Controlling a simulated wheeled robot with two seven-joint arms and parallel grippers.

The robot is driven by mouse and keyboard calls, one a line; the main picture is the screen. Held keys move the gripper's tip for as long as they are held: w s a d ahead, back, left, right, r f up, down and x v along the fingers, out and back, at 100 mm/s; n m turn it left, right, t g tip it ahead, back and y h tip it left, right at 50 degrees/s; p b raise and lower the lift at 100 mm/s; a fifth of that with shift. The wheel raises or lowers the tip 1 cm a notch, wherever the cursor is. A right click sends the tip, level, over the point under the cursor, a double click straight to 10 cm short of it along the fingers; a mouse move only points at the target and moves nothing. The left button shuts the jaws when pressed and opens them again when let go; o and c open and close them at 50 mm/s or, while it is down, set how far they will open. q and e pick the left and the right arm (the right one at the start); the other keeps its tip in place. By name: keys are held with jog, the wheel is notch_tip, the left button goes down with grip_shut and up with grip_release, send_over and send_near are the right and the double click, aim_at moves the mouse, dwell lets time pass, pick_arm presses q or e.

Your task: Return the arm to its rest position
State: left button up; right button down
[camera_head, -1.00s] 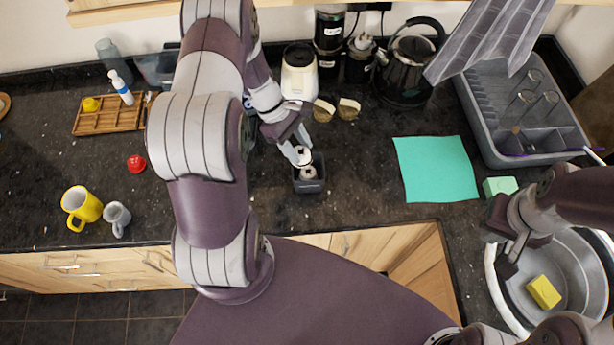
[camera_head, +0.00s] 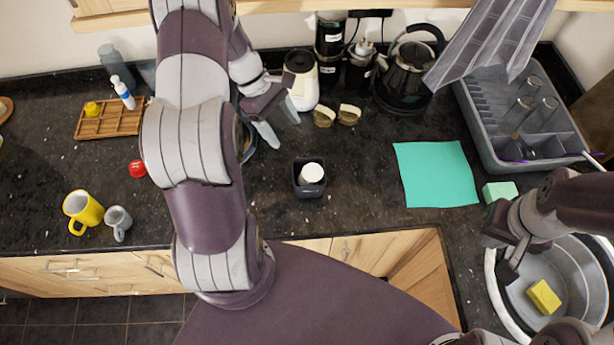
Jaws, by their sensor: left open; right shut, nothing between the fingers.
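My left arm comes in from the upper left and crosses the counter. My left gripper (camera_head: 284,122) is open and empty, in front of the white grinder-like appliance (camera_head: 301,84) and above the counter. A small dark square holder (camera_head: 309,190) stands on the counter below and right of it, with a white-capped item (camera_head: 311,173) inside. The gripper is apart from both. My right gripper (camera_head: 511,262) is shut and empty, over the left rim of the round sink basin (camera_head: 568,262).
Two small tan cups (camera_head: 336,115) and a kettle (camera_head: 406,78) stand at the back. A teal cloth (camera_head: 436,174) lies right of centre. A grey dish rack (camera_head: 483,125) holds glasses. A yellow mug (camera_head: 83,210) and grey mug (camera_head: 118,220) stand at left. A yellow sponge (camera_head: 543,297) lies in the sink.

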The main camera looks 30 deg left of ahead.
pick_arm(q)
jog(key=p+v, duration=0.2)
jog(key=v, duration=0.2)
jog(key=shift+f, duration=0.1)
pick_arm(e)
notch_tip(320, 180, up, 4)
jog(key=shift+a+r, duration=0.1)
pick_arm(q)
jog(key=s+d+f+m+t+y+b, duration=0.1)
jog(key=s+d+f+m+y+b, duration=0.2)
jog(key=m+b, duration=0.5)
jog(key=s+d+f+m+t+y+b, duration=0.1)
jog(key=s+d+f+m+y+b, duration=0.2)
jog(key=s+d+f+m+b, duration=0.2)
jog(key=shift+s+d+f+m+b, duration=0.2)
jog(key=shift+s+d+m+b, duration=0.8)
jog(key=shift+d+m+b, duration=1.25)
pick_arm(e)
notch_tip(320, 180, down, 18)
jog(key=shift+r, duration=0.2)
